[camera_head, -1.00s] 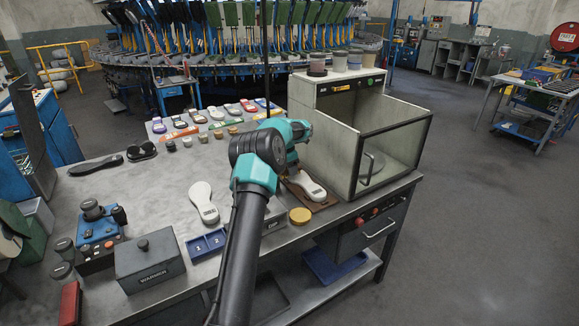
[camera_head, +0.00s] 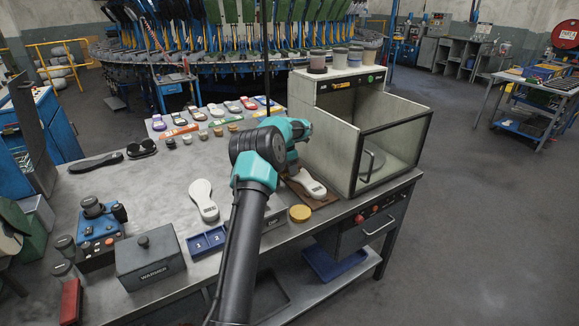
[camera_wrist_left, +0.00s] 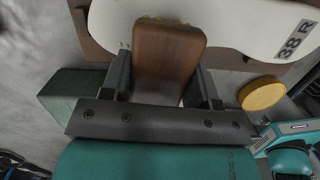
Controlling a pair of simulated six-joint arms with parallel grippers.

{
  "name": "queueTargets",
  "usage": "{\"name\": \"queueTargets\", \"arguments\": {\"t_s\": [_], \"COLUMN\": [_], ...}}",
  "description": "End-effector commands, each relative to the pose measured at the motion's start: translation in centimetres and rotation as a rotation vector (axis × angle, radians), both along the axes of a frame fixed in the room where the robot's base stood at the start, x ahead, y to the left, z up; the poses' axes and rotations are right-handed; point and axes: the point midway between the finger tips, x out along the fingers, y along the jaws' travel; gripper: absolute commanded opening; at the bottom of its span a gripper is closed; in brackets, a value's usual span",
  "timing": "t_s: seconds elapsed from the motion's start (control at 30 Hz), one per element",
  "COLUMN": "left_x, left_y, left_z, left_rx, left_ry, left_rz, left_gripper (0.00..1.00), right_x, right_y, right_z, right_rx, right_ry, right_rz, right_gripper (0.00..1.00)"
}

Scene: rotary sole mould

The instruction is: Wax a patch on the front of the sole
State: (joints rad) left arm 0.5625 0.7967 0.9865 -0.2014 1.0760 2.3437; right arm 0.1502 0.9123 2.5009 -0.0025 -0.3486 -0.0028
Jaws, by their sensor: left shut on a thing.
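A white sole or last marked "38 R" (camera_wrist_left: 255,28) lies on a brown board (camera_wrist_left: 92,50). In the head view, the white piece (camera_head: 314,187) shows beside my arm, in front of the glass-sided box. My left gripper (camera_wrist_left: 163,78) is shut on a brown wooden block, which looks like a brush handle (camera_wrist_left: 166,58). Yellowish bristles show at its far end, over the white piece; whether they touch it I cannot tell. In the head view, my arm hides most of the gripper. A round yellow disc, perhaps wax (camera_head: 300,213), sits beside the board; it also shows in the wrist view (camera_wrist_left: 262,94).
The glass-sided box (camera_head: 345,150) stands close right of my gripper. Another white sole-shaped piece (camera_head: 204,200), a blue two-part tray (camera_head: 208,241) and a grey box marked "WARMER" (camera_head: 150,258) are on the table. Coloured soles line the back. The table's left middle is clear.

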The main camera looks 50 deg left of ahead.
Motion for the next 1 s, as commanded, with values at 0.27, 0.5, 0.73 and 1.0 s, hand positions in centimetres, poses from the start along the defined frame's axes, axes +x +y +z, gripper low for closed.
{"name": "queueTargets", "arguments": {"t_s": [0.27, 0.5, 0.73, 1.0], "left_x": [0.0, 0.0, 0.0, 0.0], "left_y": [0.0, 0.0, 0.0, 0.0], "left_z": [-0.4, -0.8, -1.2, -1.4], "left_rx": [0.000, 0.000, -0.001, 0.000], "left_ry": [0.000, 0.000, 0.001, 0.000], "left_rz": [0.000, 0.000, 0.000, 0.000], "left_gripper": [0.36, 0.36, 0.36, 0.36], "right_x": [0.0, 0.0, 0.0, 0.0], "right_y": [0.0, 0.0, 0.0, 0.0], "right_z": [0.0, 0.0, 0.0, 0.0], "right_rx": [0.000, 0.000, 0.000, 0.000], "right_ry": [0.000, 0.000, 0.000, 0.000], "right_rz": [0.000, 0.000, 0.000, 0.000], "right_gripper": [0.43, 0.43, 0.43, 0.43]}}
